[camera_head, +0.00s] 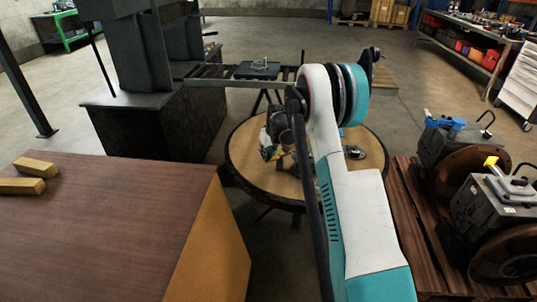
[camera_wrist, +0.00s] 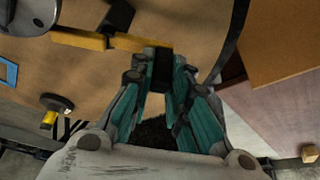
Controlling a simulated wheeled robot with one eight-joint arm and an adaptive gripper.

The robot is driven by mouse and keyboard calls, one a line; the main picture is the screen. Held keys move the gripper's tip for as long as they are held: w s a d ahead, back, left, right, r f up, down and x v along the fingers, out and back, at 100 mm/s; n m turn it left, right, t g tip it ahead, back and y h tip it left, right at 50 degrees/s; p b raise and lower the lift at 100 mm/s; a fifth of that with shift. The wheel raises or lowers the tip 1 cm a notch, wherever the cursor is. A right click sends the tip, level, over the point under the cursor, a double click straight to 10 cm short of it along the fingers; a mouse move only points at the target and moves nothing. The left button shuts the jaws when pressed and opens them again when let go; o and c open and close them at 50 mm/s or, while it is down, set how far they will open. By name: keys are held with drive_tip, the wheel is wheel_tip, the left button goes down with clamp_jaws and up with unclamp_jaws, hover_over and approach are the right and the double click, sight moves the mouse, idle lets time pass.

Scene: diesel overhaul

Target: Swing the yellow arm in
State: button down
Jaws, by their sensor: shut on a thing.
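The yellow arm (camera_wrist: 138,43) is a thin yellow bar in the upper part of the wrist view. It runs from near a grey round part (camera_wrist: 27,14) to my fingertips, above the round table (camera_wrist: 205,25). My gripper (camera_wrist: 162,62) is shut on the arm's right end, with a dark block showing between the teal fingers. In the head view, my gripper (camera_head: 270,145) is over the left half of the round table (camera_head: 240,170), with a small patch of yellow beside it. My own arm hides much of that spot.
A brown workbench (camera_head: 110,225) with wooden blocks (camera_head: 25,180) stands at the left. A dark machine (camera_head: 160,110) stands behind it. A wooden pallet (camera_head: 415,235) with grey engine units (camera_head: 495,205) is at the right. A small black object (camera_head: 354,152) lies on the round table's right side.

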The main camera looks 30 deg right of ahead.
drive_tip(key=shift+w+d+m+g+h, duration=0.15)
drive_tip(key=shift+w+m+h, duration=0.4)
drive_tip(key=shift+m, duration=0.6)
drive_tip(key=shift+w+d+m+g+h, duration=0.1)
drive_tip(key=shift+w+d+m+h, duration=0.15)
drive_tip(key=shift+w+m, duration=0.65)
drive_tip(key=shift+w+d+m+g+h, duration=0.15)
drive_tip(key=shift+w+m+h, duration=0.3)
drive_tip(key=shift+m, duration=0.9)
drive_tip(key=shift+s, duration=0.1)
drive_tip(key=c, duration=1.5)
unclamp_jaws()
drive_tip(key=v, duration=1.2)
